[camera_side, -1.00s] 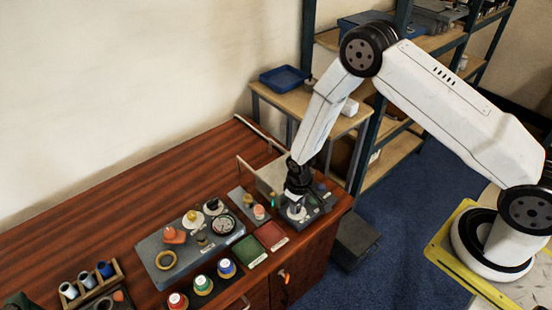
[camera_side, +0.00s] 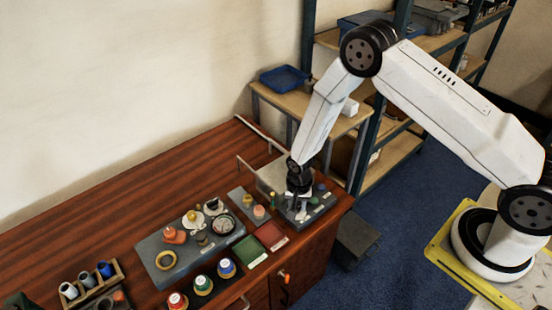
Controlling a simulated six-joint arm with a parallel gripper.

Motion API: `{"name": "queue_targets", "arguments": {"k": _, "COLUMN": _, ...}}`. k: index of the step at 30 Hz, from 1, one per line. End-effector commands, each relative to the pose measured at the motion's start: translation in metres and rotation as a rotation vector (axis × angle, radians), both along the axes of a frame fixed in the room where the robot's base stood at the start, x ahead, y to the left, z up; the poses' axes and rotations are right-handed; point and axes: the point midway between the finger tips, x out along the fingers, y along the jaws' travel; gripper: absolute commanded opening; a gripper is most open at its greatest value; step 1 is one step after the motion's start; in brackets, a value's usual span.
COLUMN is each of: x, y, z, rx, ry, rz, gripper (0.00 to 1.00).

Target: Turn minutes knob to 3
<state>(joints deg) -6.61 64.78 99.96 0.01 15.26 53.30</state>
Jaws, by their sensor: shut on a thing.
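My gripper (camera_side: 299,202) points straight down over the grey control box (camera_side: 318,211) at the right end of the wooden bench. Its jaws are shut on the knob there, which they and the wrist mostly hide. The knob's pointer and its number marks are too small and too covered to read.
Several capped jars stand at the front edge. The back left bench is clear.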

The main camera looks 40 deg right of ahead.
Motion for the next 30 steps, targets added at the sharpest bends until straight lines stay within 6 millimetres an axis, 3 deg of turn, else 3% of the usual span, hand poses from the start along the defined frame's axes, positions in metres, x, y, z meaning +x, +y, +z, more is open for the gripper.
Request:
{"name": "queue_targets", "arguments": {"k": 15, "x": 0.0004, "y": 0.0, "z": 0.0006, "rx": 0.001, "ry": -0.001, "rz": -0.442, "gripper": 0.0}}
{"name": "queue_targets", "arguments": {"k": 30, "x": 0.0005, "y": 0.0001, "z": 0.0007, "rx": 0.001, "ry": -0.001, "rz": -0.577, "gripper": 0.0}}
